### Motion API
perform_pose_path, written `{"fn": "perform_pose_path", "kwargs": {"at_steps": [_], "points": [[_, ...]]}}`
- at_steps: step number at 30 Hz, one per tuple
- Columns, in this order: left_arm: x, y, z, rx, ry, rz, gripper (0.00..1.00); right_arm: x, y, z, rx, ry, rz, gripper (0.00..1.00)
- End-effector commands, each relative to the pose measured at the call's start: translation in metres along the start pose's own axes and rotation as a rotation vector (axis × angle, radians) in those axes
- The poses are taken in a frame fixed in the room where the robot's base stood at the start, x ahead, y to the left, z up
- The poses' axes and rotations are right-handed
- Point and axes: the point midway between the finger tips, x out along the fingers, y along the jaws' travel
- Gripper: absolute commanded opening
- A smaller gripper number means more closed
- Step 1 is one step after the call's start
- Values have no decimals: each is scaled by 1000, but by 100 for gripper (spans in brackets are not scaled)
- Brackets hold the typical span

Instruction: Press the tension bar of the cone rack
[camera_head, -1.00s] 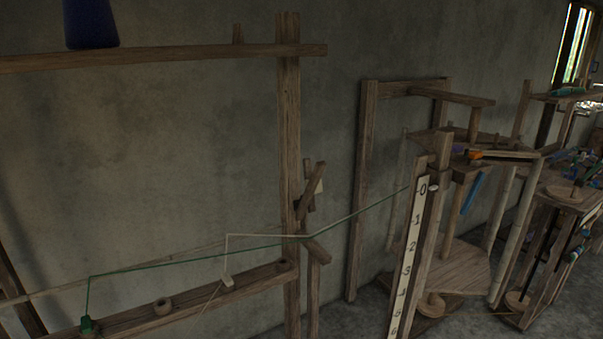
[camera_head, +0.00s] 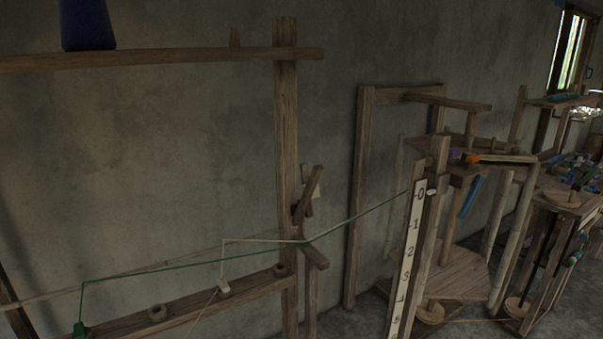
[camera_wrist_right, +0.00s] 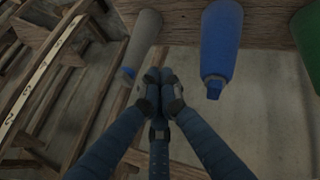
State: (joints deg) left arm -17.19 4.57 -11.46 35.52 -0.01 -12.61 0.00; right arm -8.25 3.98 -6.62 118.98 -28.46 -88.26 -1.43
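The cone rack's wooden post (camera_head: 286,150) and upper beam (camera_head: 180,57) stand at the left in the head view, with a dark blue cone (camera_head: 86,25) on the beam. Short slanted wooden pieces (camera_head: 307,197) are fixed beside the post. One may be the tension bar, but I cannot tell which. A green thread (camera_head: 190,260) bends near the lower piece (camera_head: 316,257). My right gripper (camera_wrist_right: 160,77) has its fingertips together and nothing visible between them. In the right wrist view it is below a beam with a blue cone (camera_wrist_right: 221,45) and a pale cone (camera_wrist_right: 141,40). My left gripper is not in view.
A lower beam (camera_head: 190,306) carries small wooden rings and guides. A post with a numbered scale (camera_head: 408,260) stands right of the rack. Wooden frames and a cluttered bench (camera_head: 560,195) stand farther right. A grey wall (camera_head: 190,140) is behind.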

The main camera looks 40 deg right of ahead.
Motion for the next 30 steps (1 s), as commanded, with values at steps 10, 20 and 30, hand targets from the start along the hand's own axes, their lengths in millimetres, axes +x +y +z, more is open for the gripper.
{"fn": "perform_pose_path", "kwargs": {"at_steps": [10, 20, 30], "points": [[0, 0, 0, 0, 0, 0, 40, -36, 159, -162, 64, 26, 570, 0], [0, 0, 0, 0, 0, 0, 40, -171, 278, -281, 101, 13, 1054, 0], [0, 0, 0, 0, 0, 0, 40, -227, 306, -308, 111, 5, 1199, 0]]}}
